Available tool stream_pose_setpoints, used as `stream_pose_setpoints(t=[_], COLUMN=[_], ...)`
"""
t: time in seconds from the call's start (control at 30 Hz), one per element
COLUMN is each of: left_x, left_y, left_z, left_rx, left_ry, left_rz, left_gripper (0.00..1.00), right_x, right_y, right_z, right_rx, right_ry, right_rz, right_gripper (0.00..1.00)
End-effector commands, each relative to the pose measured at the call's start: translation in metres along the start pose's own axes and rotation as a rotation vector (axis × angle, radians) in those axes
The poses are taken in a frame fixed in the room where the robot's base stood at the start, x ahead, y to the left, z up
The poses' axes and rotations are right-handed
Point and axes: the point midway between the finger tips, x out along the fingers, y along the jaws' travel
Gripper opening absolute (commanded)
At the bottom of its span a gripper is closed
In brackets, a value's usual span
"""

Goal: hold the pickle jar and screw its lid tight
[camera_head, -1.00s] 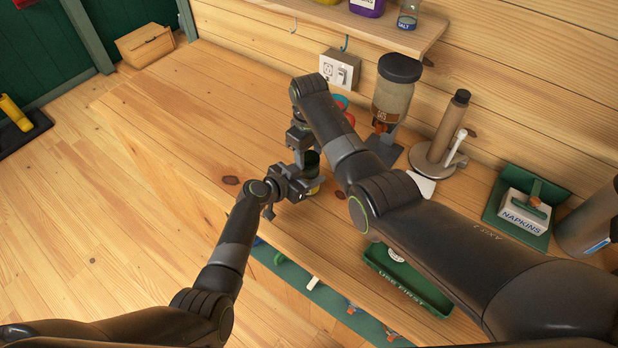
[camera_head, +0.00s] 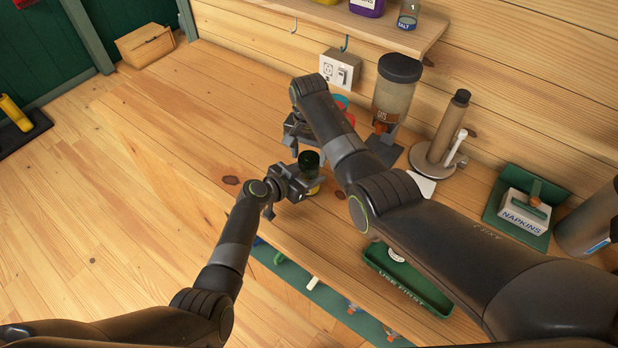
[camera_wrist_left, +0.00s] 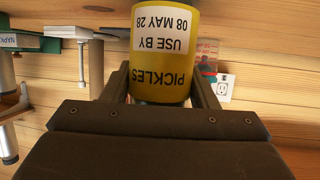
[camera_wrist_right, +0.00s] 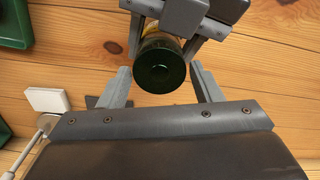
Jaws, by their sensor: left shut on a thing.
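The yellow pickle jar (camera_wrist_left: 168,50) is labelled PICKLES and reads upside down in the left wrist view. My left gripper (camera_head: 297,188) is shut on the jar and holds it over the wooden counter. The dark green lid (camera_wrist_right: 160,64) sits on the jar and also shows on top of it in the head view (camera_head: 309,161). My right gripper (camera_wrist_right: 162,75) is open, its fingers on either side of the lid in its wrist view, with gaps to it. In the head view the right gripper (camera_head: 300,138) is partly hidden by its own arm. Lid tightness cannot be told.
A dispenser (camera_head: 392,98), a paper towel holder (camera_head: 441,130) and a NAPKINS box (camera_head: 525,208) stand along the wall. A green USE FIRST tray (camera_head: 408,280) is at the counter's front edge. The counter's left part is clear.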

Motion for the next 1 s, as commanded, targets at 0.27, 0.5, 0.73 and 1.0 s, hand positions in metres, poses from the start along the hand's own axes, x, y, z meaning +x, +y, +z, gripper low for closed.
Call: stream_pose_setpoints(t=[0.27, 0.5, 0.73, 1.0], left_x=[0.0, 0.0, 0.0, 0.0], left_y=[0.0, 0.0, 0.0, 0.0], left_z=[0.0, 0.0, 0.0, 0.001], left_rx=[0.0, -0.001, -0.001, -0.001], left_ry=[-0.001, -0.001, -0.001, -0.001], left_rz=[0.0, 0.0, 0.0, 0.0], left_gripper=[0.0, 0.0, 0.0, 0.0], right_x=[0.0, -0.008, -0.051, -0.102], right_y=[0.0, -0.001, -0.001, 0.0], right_z=[0.001, 0.0, -0.001, -0.001], right_rx=[-0.002, -0.003, -0.002, -0.002], right_ry=[-0.002, 0.0, 0.002, 0.001], right_rz=[0.001, -0.001, -0.002, 0.0], right_gripper=[0.75, 0.75, 0.75, 0.75])
